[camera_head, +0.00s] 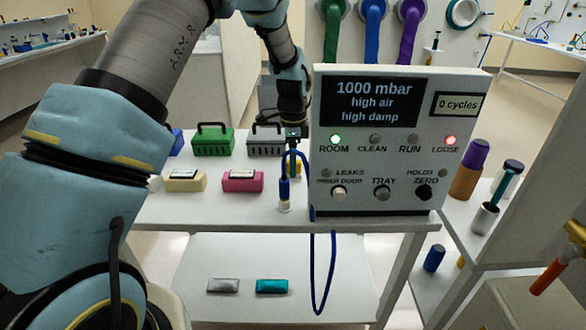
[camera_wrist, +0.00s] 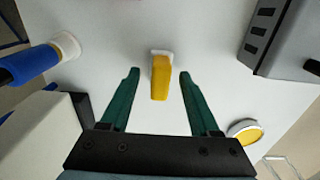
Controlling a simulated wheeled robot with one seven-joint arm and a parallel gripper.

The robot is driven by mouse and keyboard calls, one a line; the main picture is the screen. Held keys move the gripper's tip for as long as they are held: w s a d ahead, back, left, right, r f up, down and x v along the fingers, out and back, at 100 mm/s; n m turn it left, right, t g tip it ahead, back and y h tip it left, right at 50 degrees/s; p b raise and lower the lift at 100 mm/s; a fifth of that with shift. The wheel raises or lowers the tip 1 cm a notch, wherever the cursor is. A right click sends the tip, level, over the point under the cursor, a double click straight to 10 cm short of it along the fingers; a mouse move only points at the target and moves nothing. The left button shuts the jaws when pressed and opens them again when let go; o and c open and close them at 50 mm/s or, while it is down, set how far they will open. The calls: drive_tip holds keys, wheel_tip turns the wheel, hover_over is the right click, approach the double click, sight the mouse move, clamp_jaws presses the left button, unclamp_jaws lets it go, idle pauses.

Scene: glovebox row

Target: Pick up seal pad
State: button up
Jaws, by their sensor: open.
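A small yellow block with a white end (camera_wrist: 160,80) shows in the wrist view, between the lines of my two fingers. It looks like the seal pad, but I cannot be sure. My gripper (camera_wrist: 159,75) is open, with its green fingers on either side and clear gaps to the block. I cannot tell whether the fingertips are above the table or level with the block. In the head view, a bit of yellow (camera_head: 297,170) shows under my arm's end, partly hidden by a blue hand tool (camera_head: 284,188) with a white foot.
A control box (camera_head: 385,140) stands close on the right, with a blue cable hanging below it. Green (camera_head: 212,142) and grey (camera_head: 265,143) cases stand behind. Cream (camera_head: 185,182) and pink (camera_head: 243,182) blocks lie to the left. A round yellow-topped item (camera_wrist: 246,132) lies near the right finger.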

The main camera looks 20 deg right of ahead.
drive_tip(key=shift+c, duration=0.3)
clamp_jaws()
drive_tip(key=shift+r, duration=0.1)
wheel_tip(320, 180, up, 10)
drive_tip(key=b, duration=0.2)
drive_tip(key=shift+b, duration=0.4)
drive_tip(key=c, duration=0.6)
unclamp_jaws()
clamp_jaws()
